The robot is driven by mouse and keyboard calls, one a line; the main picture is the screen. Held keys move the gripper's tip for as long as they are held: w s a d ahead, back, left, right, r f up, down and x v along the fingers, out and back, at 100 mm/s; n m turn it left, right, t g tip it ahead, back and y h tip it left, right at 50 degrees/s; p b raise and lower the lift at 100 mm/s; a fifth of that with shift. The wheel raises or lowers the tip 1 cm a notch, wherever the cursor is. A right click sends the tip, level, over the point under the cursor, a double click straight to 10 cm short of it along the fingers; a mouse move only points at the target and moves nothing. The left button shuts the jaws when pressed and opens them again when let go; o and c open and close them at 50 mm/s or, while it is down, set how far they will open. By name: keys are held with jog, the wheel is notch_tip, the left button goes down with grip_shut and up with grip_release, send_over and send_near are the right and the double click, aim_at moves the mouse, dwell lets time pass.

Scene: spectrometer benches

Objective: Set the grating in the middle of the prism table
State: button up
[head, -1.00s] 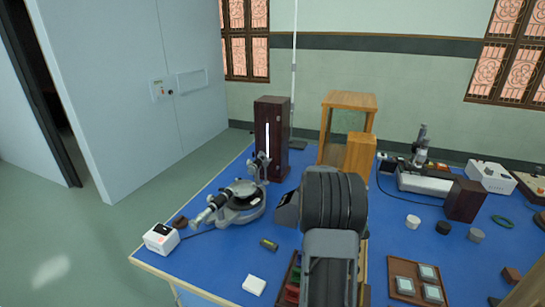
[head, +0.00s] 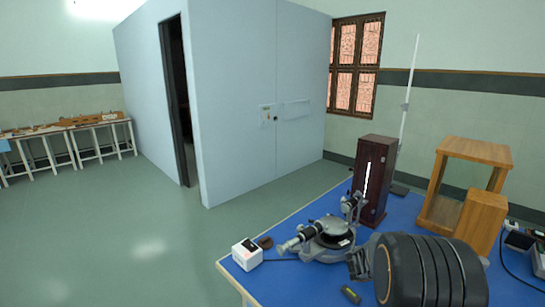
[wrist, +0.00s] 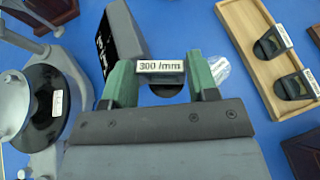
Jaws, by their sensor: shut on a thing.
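My gripper (wrist: 161,72) has green fingertips and is shut on the grating, a dark piece with a white "300 /mm" label (wrist: 160,66). The prism table is the round black disc (wrist: 40,82) with a small white label, at the left of the wrist view. The grating is to the right of the disc in that view, apart from it. In the head view the prism table (head: 334,240) is in the middle of the grey spectrometer (head: 305,246). My black ribbed arm is to its right and hides part of the bench; the grating cannot be made out there.
A dark box (wrist: 122,35) stands just beyond my gripper. A wooden tray (wrist: 239,28) with dark labelled holders lies to the right. In the head view a tall dark lamp housing (head: 374,180) stands behind the spectrometer, and a white box (head: 246,254) is at its left.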

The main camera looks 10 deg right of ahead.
jog(key=w+a+n+t+y, duration=0.2)
jog(key=a+n+t+y, duration=0.1)
jog(key=a, duration=1.1)
jog(key=w+a+f+n+t+y, duration=0.1)
jog(key=a+n+t+y, duration=0.3)
jog(key=a, duration=1)
jog(key=w+n+y, duration=0.1)
jog(key=n, duration=0.2)
jog(key=shift+a+t, duration=0.25)
jog(key=shift+t, duration=0.05)
jog(key=shift+f, duration=0.15)
